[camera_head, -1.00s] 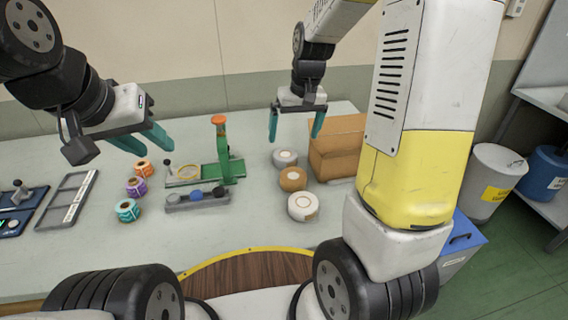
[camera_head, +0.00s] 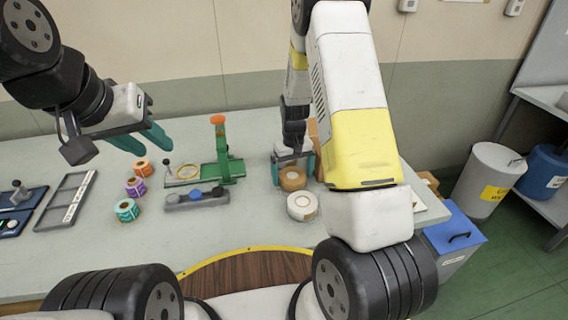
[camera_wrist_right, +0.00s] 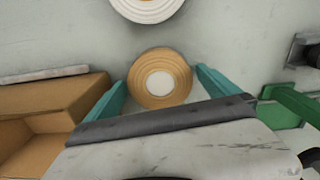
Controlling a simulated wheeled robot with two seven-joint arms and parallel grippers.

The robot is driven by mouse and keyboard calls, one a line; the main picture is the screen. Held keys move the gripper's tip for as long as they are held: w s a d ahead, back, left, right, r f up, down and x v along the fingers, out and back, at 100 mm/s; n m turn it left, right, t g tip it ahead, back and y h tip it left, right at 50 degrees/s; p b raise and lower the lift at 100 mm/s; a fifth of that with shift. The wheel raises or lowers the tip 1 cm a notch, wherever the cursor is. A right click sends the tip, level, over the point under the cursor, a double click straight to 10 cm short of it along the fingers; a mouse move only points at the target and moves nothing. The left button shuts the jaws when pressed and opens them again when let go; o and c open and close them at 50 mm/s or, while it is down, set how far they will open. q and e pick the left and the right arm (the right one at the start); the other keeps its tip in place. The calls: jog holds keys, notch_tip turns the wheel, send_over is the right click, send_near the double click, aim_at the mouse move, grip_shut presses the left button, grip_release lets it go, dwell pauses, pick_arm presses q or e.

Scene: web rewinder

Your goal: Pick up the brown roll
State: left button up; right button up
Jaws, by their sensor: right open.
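The brown roll (camera_head: 292,179) lies flat on the table between a white roll in front and my right gripper. In the right wrist view the brown roll (camera_wrist_right: 160,78) shows its pale core, with one teal finger on each side of it. My right gripper (camera_head: 293,174) is open and lowered around the roll; I cannot tell whether the fingers touch it. In the right wrist view my right gripper (camera_wrist_right: 160,85) spans the roll. My left gripper (camera_head: 146,143) is open and empty, above the table at the left.
The white roll (camera_head: 303,206) sits just in front of the brown roll and also shows in the wrist view (camera_wrist_right: 147,8). A cardboard box (camera_wrist_right: 45,110) stands close beside my right gripper. A green rewinder (camera_head: 222,165) and several small coloured rolls (camera_head: 135,187) are to the left.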

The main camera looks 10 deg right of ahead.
jog(key=shift+f, duration=0.5)
jog(key=c, duration=1.5)
jog(key=shift+r, duration=0.15)
